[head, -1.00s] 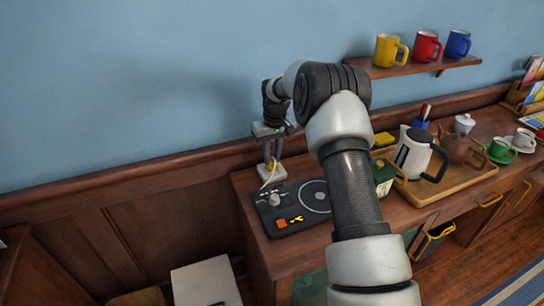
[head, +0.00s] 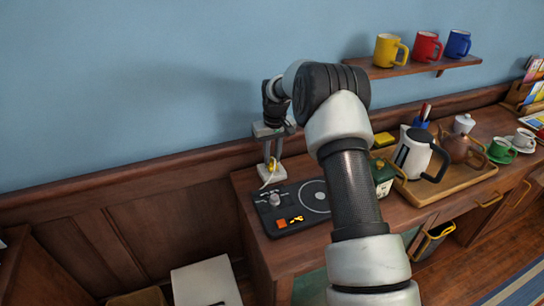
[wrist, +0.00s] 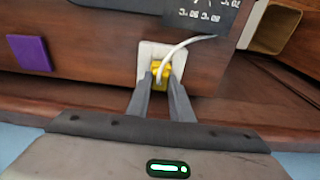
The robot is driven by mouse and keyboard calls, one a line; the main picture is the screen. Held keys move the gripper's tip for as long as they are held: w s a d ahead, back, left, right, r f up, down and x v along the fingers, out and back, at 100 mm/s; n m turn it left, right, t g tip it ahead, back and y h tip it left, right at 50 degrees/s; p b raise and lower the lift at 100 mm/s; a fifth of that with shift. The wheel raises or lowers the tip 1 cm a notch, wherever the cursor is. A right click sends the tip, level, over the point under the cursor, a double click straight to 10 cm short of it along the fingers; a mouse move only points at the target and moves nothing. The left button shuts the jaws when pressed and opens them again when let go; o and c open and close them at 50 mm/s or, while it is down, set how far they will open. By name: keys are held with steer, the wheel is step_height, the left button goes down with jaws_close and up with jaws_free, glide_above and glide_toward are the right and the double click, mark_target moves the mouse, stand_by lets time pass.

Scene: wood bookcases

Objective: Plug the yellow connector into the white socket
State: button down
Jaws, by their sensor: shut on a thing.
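The yellow connector (wrist: 160,71) is between the fingertips of my gripper (wrist: 161,80) in the wrist view, with a white cable running from it up and to the right. My gripper is shut on it. The white socket (wrist: 148,52) shows around and behind the connector, lying on the wood surface. The connector lines up over the socket's middle; the fingers hide whether it is fully seated. In the head view my gripper (head: 273,160) points down at the socket (head: 262,173) at the left back of the counter, with a little of the yellow connector (head: 272,166) showing.
A black panel (head: 290,222) with a dial and orange and yellow parts lies just in front of the socket. A kettle (head: 412,158) and teapot stand on a tray to the right. A purple square (wrist: 30,53) shows in the wrist view. The wall is close behind.

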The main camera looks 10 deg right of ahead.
steer(key=shift+f+b, duration=0.35)
steer(key=shift+f, duration=0.3)
steer(key=c, duration=1.5)
jaws_free()
steer(key=r, duration=0.5)
steer(key=s+r, duration=0.1)
steer(key=r, duration=0.5)
steer(key=s+r+p, duration=0.1)
steer(key=r, duration=0.5)
steer(key=shift+d+r, duration=0.2)
